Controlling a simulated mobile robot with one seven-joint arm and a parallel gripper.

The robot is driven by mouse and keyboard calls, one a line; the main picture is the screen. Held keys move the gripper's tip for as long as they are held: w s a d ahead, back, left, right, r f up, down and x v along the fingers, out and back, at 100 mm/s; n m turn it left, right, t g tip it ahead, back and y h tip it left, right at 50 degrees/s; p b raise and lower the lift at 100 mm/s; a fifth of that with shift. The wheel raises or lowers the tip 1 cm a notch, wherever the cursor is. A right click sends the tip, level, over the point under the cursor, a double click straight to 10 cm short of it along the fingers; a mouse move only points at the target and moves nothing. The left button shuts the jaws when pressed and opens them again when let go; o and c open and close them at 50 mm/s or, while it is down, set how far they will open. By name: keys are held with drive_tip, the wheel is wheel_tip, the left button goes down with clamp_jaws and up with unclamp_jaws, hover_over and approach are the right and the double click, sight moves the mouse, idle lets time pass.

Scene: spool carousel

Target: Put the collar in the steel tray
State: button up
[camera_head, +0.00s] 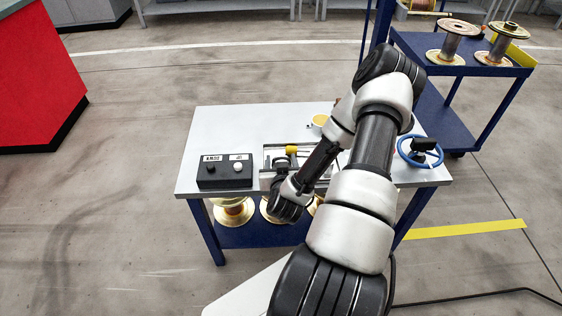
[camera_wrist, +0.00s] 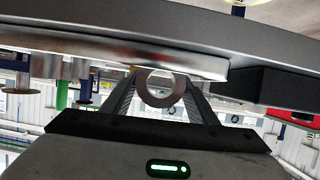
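The collar (camera_wrist: 143,95) is a shiny metal ring. In the wrist view it sits between the two fingertips of my gripper (camera_wrist: 161,90), with a finger close against each side, so my gripper appears shut on it. The steel tray (camera_head: 267,148) is on the grey worktable, right of a black control box in the head view. My arm covers the tray's right part. In the head view my wrist is at the tray's near edge, and the collar cannot be made out there. A long metal edge (camera_wrist: 130,62) lies just beyond the fingertips in the wrist view.
The black control box (camera_head: 224,172) with two knobs stands at the table's left. A yellow block (camera_head: 291,150) is at the tray. The table's back left (camera_head: 225,125) is clear.

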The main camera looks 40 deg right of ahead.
drive_tip(key=shift+o, duration=1.1)
drive_tip(key=p+v, duration=0.6)
drive_tip(key=v, duration=0.6)
drive_tip(key=shift+w, duration=0.15)
